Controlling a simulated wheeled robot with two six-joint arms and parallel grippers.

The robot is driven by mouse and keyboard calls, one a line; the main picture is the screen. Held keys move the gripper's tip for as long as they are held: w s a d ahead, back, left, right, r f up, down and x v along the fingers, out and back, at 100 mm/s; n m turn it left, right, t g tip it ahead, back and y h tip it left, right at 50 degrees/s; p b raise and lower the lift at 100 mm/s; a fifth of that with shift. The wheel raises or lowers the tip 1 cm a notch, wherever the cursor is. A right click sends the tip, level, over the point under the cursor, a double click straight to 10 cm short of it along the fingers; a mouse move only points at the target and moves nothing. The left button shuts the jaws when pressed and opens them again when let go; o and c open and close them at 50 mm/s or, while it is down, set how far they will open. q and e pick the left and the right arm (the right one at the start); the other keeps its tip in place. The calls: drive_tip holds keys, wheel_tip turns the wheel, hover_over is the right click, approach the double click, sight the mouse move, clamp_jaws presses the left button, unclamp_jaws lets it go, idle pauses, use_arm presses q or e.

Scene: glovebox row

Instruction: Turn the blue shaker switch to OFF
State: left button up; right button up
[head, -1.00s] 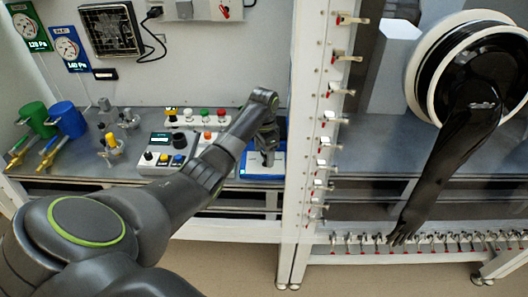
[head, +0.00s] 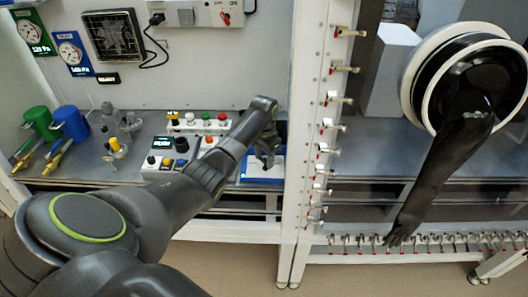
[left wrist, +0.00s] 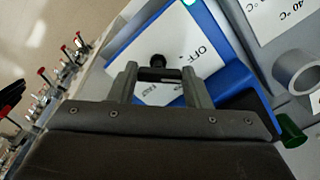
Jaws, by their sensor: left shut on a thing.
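The blue shaker (head: 262,180) has a white top and sits on the bench at the left of the white frame post. In the left wrist view its blue rim (left wrist: 240,82) surrounds a white plate with the word OFF at the upper right and another, partly hidden label. My left gripper (head: 266,160) points down onto the shaker. In the left wrist view my left gripper (left wrist: 160,80) has its two fingers on either side of the black switch (left wrist: 157,62) and is shut on it. The exact direction of the switch is hard to tell. My right gripper is not in view.
Left of the shaker stand a white panel with coloured knobs (head: 197,120) and a grey box with a small display (head: 165,155). The white post (head: 311,120) with clamps is close on the right. A black glove (head: 460,150) hangs further right.

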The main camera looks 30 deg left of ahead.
use_arm(q)
drive_tip(key=shift+d+r+n+p, duration=0.1)
drive_tip(key=shift+r+n+p, duration=0.05)
drive_tip(key=shift+n+p, duration=1.25)
drive_tip(key=shift+n, duration=0.3)
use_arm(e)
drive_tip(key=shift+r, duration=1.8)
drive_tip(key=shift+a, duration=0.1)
use_arm(q)
drive_tip(key=o, duration=1)
wheel_tip(320, 180, up, 12)
drive_tip(key=b, duration=0.3)
wheel_tip(320, 180, up, 5)
drive_tip(key=p, duration=0.5)
hover_over(264, 160)
drive_tip(key=shift+d, duration=0.1)
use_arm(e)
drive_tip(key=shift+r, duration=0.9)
